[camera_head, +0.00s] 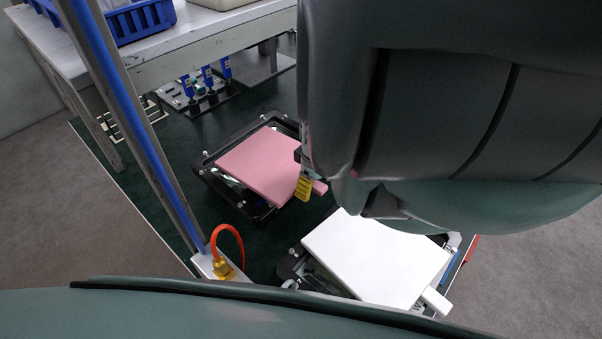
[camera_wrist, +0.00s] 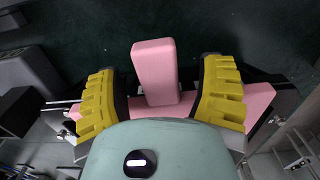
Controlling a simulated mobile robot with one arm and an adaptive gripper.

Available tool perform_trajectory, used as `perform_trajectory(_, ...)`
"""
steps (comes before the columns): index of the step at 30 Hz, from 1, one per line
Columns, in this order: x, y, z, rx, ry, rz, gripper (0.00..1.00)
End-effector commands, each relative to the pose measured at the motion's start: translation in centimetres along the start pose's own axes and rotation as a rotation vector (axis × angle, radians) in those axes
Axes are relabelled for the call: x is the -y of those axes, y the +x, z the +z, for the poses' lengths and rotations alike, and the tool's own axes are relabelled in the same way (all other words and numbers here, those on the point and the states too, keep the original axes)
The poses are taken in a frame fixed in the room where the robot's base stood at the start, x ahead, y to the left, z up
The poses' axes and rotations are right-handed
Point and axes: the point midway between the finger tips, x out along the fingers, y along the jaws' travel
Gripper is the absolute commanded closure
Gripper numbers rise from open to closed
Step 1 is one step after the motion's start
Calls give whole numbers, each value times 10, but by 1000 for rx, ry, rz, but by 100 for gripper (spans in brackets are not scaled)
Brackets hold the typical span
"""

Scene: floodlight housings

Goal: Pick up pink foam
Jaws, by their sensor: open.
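The pink foam (camera_head: 262,165) is a flat pink slab with a tab at one end. It lies in a black housing (camera_head: 215,181) in the head view. In the wrist view, the foam's tab (camera_wrist: 155,72) stands between the two yellow ribbed fingers of my gripper (camera_wrist: 158,92). There is a gap on each side of the tab, so the gripper is open around it and not closed on it. In the head view, a yellow finger of my gripper (camera_head: 304,187) shows at the foam's tab end; my arm hides the rest.
A white foam slab (camera_head: 375,258) lies in a second housing at the front right. A white workbench (camera_head: 180,45) with a blue crate (camera_head: 142,22) stands at the back left. An orange hose (camera_head: 232,236) loops near a post. Several blue fixtures (camera_head: 207,76) stand behind the housing.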

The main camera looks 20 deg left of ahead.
Motion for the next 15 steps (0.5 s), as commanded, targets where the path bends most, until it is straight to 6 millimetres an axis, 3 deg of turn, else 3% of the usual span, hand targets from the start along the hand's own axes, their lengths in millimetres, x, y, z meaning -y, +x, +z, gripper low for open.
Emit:
perform_trajectory(3, 0, -1, -1, 0, -2, 0, 27)
perform_trajectory(15, 0, -1, 0, 0, -2, 0, 68)
